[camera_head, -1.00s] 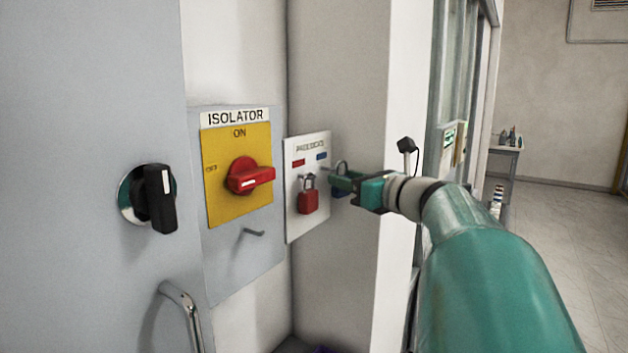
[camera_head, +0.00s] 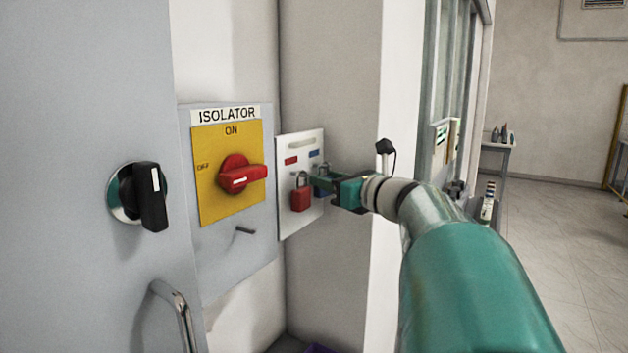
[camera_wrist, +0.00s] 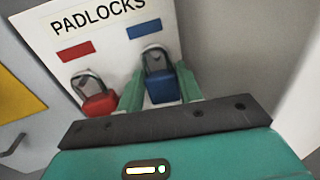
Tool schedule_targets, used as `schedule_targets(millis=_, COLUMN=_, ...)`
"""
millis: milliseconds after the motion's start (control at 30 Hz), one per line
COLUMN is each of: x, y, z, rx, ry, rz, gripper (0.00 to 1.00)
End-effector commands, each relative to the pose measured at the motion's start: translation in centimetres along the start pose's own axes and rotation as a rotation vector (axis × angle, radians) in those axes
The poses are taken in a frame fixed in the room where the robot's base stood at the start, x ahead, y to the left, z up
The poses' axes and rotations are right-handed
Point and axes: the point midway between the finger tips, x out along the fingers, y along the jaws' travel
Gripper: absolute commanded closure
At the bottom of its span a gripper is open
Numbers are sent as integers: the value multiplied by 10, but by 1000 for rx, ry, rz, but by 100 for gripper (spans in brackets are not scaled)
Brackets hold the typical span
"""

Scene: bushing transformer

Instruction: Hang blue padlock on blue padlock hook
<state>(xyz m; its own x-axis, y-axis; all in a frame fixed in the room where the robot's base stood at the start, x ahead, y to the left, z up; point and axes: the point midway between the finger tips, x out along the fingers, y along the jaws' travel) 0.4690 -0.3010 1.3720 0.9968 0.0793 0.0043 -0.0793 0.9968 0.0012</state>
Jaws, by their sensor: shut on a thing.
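The blue padlock (camera_wrist: 163,88) is between the two green fingers of my gripper (camera_wrist: 160,92), which is shut on it. Its grey shackle points up, just below the blue label (camera_wrist: 144,28) on the white padlock board (camera_wrist: 115,50). In the head view the padlock (camera_head: 322,182) is mostly hidden by my gripper (camera_head: 322,184), close against the board's right part. The blue hook is not clear, and I cannot tell if the shackle is around it. The red padlock (camera_head: 300,197) hangs to the left, below the red label (camera_head: 291,160).
The yellow isolator panel (camera_head: 215,200) with its red handle (camera_head: 240,178) is left of the board. A small metal peg (camera_head: 245,231) sticks out below it. A black knob (camera_head: 150,196) and a door handle (camera_head: 178,310) are farther left. The wall edge (camera_head: 392,120) is close to my arm.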

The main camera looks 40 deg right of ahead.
Motion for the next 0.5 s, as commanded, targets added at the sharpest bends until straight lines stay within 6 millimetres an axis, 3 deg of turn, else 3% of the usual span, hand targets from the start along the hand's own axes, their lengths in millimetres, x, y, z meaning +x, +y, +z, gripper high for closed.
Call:
schedule_targets(millis=200, x=0, y=0, z=0, rx=0, ry=0, rz=0, gripper=89)
schedule_targets(millis=233, x=0, y=0, z=0, rx=0, ry=0, rz=0, gripper=60)
schedule_targets(millis=333, x=0, y=0, z=0, rx=0, ry=0, rz=0, gripper=41)
schedule_targets(millis=500, x=0, y=0, z=0, rx=0, ry=0, rz=0, gripper=39)
